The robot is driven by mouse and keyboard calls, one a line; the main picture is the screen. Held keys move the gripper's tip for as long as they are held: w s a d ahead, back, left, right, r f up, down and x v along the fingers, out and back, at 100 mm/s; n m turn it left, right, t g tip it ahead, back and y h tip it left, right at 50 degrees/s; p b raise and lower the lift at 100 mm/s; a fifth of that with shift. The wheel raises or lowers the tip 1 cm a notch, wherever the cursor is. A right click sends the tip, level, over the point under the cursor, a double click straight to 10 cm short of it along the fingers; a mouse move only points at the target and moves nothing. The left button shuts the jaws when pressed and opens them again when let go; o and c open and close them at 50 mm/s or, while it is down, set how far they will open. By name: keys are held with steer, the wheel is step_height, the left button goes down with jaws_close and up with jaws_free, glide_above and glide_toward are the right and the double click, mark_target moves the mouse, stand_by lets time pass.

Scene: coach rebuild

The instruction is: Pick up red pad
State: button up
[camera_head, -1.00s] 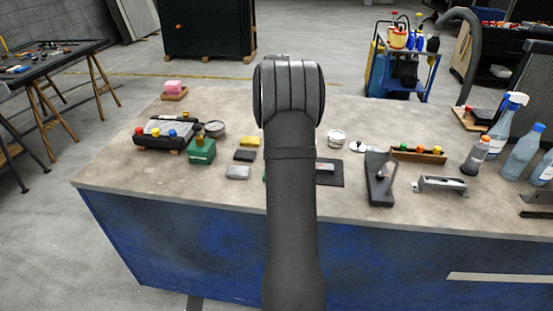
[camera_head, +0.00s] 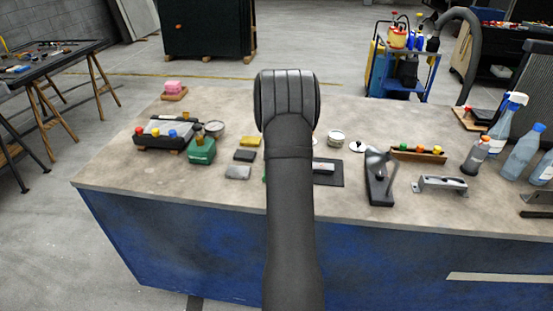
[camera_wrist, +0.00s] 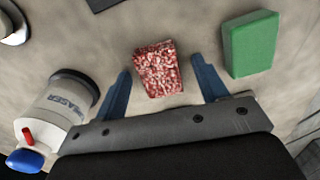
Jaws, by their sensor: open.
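The red pad (camera_wrist: 158,69) is a mottled red-and-white block lying on the worktop in the wrist view. My gripper (camera_wrist: 160,73) is open, with one blue finger on the left of the pad and one on the right. Clear gaps show between the pad and both fingers. I cannot tell how high the fingertips are above the worktop. In the head view my own arm hides the red pad and the gripper.
A green block (camera_wrist: 250,44) lies right of the right finger. A labelled can (camera_wrist: 66,98) is left of the left finger. In the head view, yellow (camera_head: 250,141), dark (camera_head: 244,155) and grey (camera_head: 238,172) pads lie left of my arm; a dark stand (camera_head: 380,185) is right.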

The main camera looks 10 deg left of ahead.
steer(key=c, duration=1)
steer(key=shift+c, duration=0.2)
steer(key=shift+r, duration=0.1)
steer(key=shift+r, duration=0.55)
step_height(320, 180, up, 3)
steer(key=shift+f, duration=0.15)
steer(key=s+d+r, duration=0.4)
steer(key=d+r, duration=0.3)
steer(key=d, duration=0.4)
